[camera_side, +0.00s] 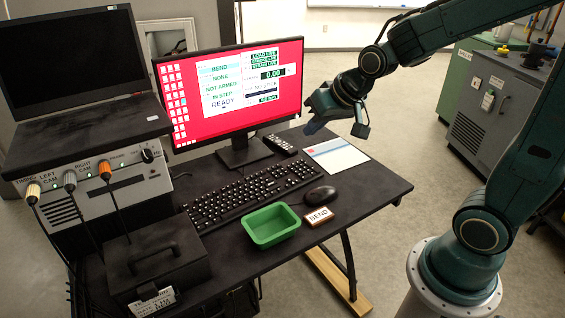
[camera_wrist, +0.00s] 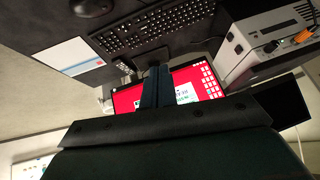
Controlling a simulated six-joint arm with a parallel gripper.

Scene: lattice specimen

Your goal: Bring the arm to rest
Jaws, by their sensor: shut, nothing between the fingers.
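My gripper (camera_side: 318,120) is raised in the air above the right part of the desk, in front of the right edge of the monitor in the side view. It holds nothing and touches nothing that I can see. In the wrist view its fingers (camera_wrist: 157,88) show together, closed, with the red monitor screen behind them. My arm reaches in from the right side of the side view.
The black desk (camera_side: 345,200) holds a monitor (camera_side: 235,90), keyboard (camera_side: 255,193), mouse (camera_side: 320,195), green tray (camera_side: 271,226), BEND block (camera_side: 318,216), paper (camera_side: 336,155) and black box (camera_side: 155,262). A control unit (camera_side: 95,195) stands left.

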